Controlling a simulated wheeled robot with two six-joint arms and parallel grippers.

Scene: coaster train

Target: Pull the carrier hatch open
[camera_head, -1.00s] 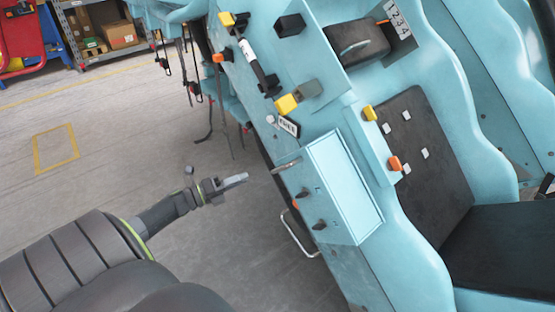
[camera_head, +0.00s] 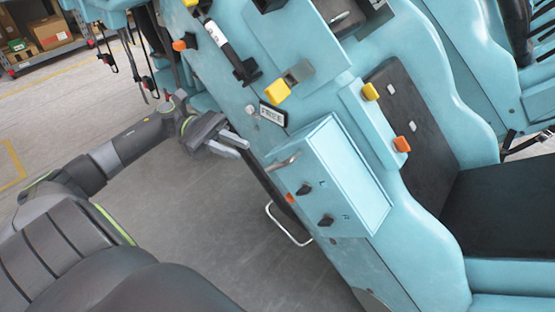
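A light blue box-shaped housing (camera_head: 345,170) juts from the side of the blue coaster car. A silver bar handle (camera_head: 283,162) sticks out near its upper left end, and two dark knobs (camera_head: 304,189) sit below it. I take the handled panel to be the carrier hatch; it shows no visible gap. My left gripper (camera_head: 241,149) is just left of the handle, apart from it. Its two fingers point right toward the handle, look parted, and hold nothing. My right gripper is not in view.
A "FREE" label (camera_head: 273,115) and a yellow-ended latch (camera_head: 277,91) are above the housing. A thin metal loop (camera_head: 288,225) hangs from the car's lower edge. Black seats (camera_head: 420,130) lie to the right. The grey floor (camera_head: 215,225) below my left arm is clear.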

